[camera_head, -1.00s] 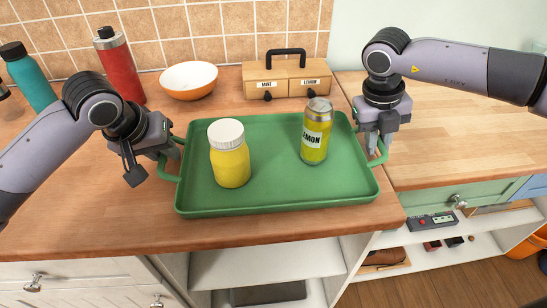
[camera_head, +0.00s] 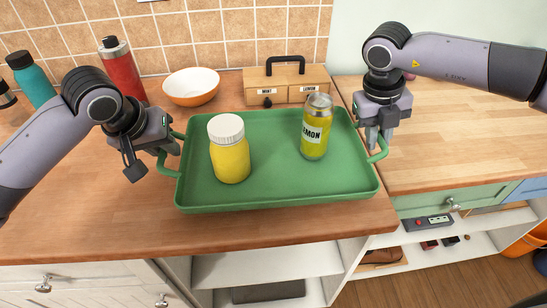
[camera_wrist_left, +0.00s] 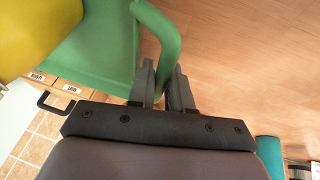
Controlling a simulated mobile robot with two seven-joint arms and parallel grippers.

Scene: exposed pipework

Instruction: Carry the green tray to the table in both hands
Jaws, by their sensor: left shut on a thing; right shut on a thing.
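The green tray (camera_head: 270,183) is level over the wooden counter at its front edge; whether it touches the counter is hard to tell. A yellow jar with a white lid (camera_head: 230,160) stands upright on its left part. A yellow can marked LEMON (camera_head: 316,130) stands on its right part. My left gripper (camera_head: 172,150) is shut on the tray's left handle, and the left wrist view shows the green handle (camera_wrist_left: 160,35) between its fingers (camera_wrist_left: 160,85). My right gripper (camera_head: 374,145) is shut on the tray's right handle (camera_head: 380,151).
A white and orange bowl (camera_head: 191,86), a red bottle (camera_head: 122,72) and a teal bottle (camera_head: 31,80) stand behind. A wooden drawer box (camera_head: 287,85) is behind the tray. A lighter wooden worktop (camera_head: 460,140) at the right is clear. Open shelves (camera_head: 265,265) lie below.

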